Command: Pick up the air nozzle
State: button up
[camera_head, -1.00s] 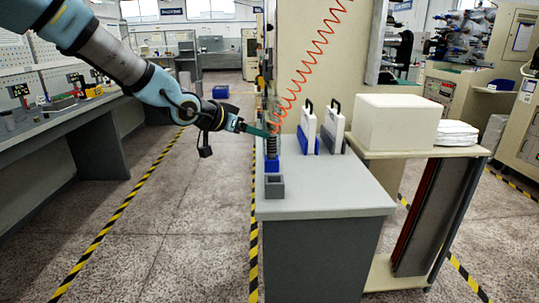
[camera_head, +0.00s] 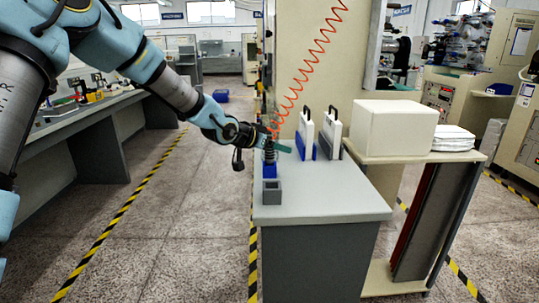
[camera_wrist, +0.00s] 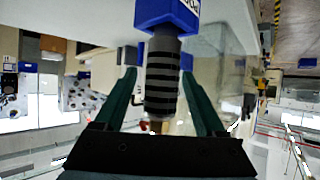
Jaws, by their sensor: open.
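The air nozzle (camera_wrist: 162,80) is a dark, ridged upright cylinder seated in a blue holder (camera_wrist: 168,14). In the head view the nozzle (camera_head: 270,156) stands on the grey bench in its blue holder (camera_head: 270,171), partly covered by my gripper. My gripper (camera_wrist: 158,58) has green fingers, one on each side of the nozzle. It is open, with gaps visible between the fingers and the nozzle. In the head view my gripper (camera_head: 284,147) is at the upper part of the nozzle.
A grey open box (camera_head: 272,192) stands in front of the holder. Two white panels with black handles (camera_head: 306,134) stand behind to the right, in blue bases. A red coiled hose (camera_head: 299,85) hangs above the nozzle. The front of the bench (camera_head: 325,192) is clear.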

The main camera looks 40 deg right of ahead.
grip_shut()
dwell(0.6)
